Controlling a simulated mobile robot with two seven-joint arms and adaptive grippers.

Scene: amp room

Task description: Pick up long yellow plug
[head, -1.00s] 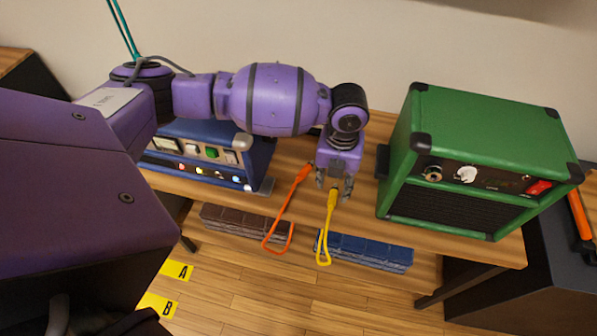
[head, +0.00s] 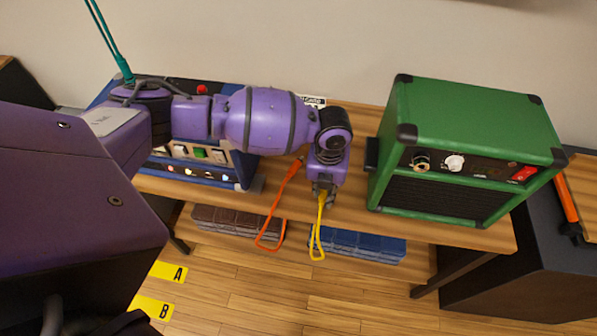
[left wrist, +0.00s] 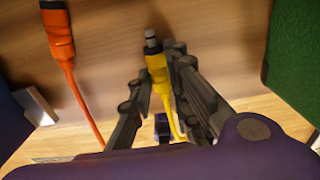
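The long yellow plug (head: 321,205) stands out at the table's front edge, with its yellow cord looping down below. In the left wrist view the yellow plug (left wrist: 157,68) lies between my fingers, its grey tip pointing away. My left gripper (head: 325,193) is over the plug, and in the left wrist view its fingers (left wrist: 158,75) appear closed against both sides of it. The plug's lower part is partly hidden by the fingers. My right gripper is not in view.
An orange plug (head: 287,180) with its cord lies left of the yellow one. A green amp (head: 470,120) stands close on the right, a blue amp (head: 242,172) on the left. Brown (head: 225,219) and blue (head: 365,245) blocks lie below the table (head: 430,228).

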